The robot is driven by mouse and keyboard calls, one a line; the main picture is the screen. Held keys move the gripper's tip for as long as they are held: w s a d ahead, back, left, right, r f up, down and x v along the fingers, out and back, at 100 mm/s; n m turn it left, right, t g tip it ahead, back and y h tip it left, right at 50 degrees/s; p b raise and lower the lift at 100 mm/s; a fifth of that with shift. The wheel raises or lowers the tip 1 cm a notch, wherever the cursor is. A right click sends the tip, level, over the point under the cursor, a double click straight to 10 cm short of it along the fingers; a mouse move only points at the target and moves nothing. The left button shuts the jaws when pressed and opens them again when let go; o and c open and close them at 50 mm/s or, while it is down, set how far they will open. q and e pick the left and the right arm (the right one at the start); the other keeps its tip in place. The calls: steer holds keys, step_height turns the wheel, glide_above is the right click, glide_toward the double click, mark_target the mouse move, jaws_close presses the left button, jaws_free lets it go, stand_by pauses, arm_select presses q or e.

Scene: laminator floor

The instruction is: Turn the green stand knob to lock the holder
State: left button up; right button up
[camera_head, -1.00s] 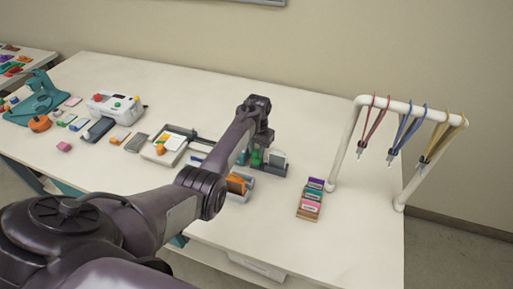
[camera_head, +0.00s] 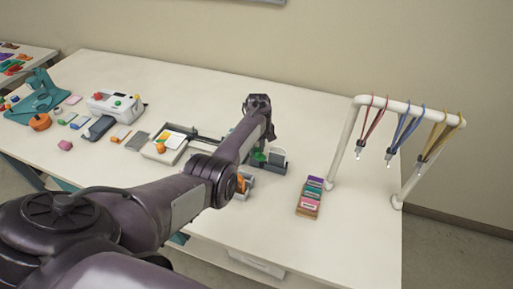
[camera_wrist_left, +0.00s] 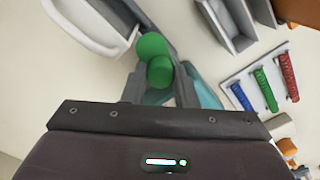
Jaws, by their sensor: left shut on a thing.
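The green stand knob (camera_wrist_left: 160,71) sits between the fingers of my left gripper (camera_wrist_left: 160,88) in the left wrist view; the gripper is shut on it. A second round green part (camera_wrist_left: 152,45) shows just beyond it. In the head view a bit of green knob (camera_head: 259,156) shows beside the dark grey stand (camera_head: 272,167), which bears an upright grey holder plate (camera_head: 277,155). My left forearm and wrist hide most of the knob and the fingertips there. A white-rimmed part (camera_wrist_left: 75,35) lies at the upper left of the wrist view. My right gripper is out of view.
A grey tray (camera_head: 241,191) with orange items is partly behind my arm. Several coloured boxes (camera_head: 311,197) and a white rack (camera_head: 345,147) with hanging lanyards stand to the right. A white laminator (camera_head: 115,105) stands left. The table's front right is clear.

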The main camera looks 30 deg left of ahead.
mark_target(256, 149)
arm_select(q)
steer(key=n, duration=0.3)
steer(key=shift+n, duration=0.4)
stand_by(0.4)
steer(key=o, duration=1)
step_height(256, 149, up, 8)
steer(key=shift+w+f, duration=0.1)
steer(key=shift+f, duration=0.1)
